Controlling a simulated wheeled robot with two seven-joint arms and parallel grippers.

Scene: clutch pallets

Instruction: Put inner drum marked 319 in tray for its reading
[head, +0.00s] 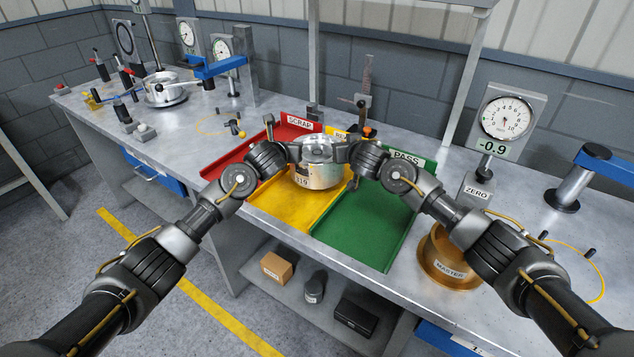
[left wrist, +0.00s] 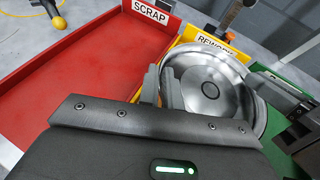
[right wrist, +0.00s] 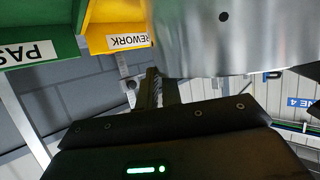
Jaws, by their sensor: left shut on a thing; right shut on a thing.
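The silver inner drum (head: 318,178) marked 319 is upright, between my two grippers, over the back part of the yellow REWORK tray (head: 280,207). I cannot tell whether its base touches the tray. My left gripper (head: 292,152) is shut on the drum's left rim; the drum's open top shows in the left wrist view (left wrist: 208,80). My right gripper (head: 346,152) is shut on the right rim; the drum wall fills the upper right wrist view (right wrist: 225,40). The red SCRAP tray (head: 238,150) and green PASS tray (head: 365,225) look empty.
A brass drum labelled MASTER (head: 440,262) stands right of the PASS tray, by a ZERO block (head: 477,192). A blue-armed stand (head: 575,185) is at the far right. A silver part on a fixture (head: 163,92) and other gauges stand at the back left.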

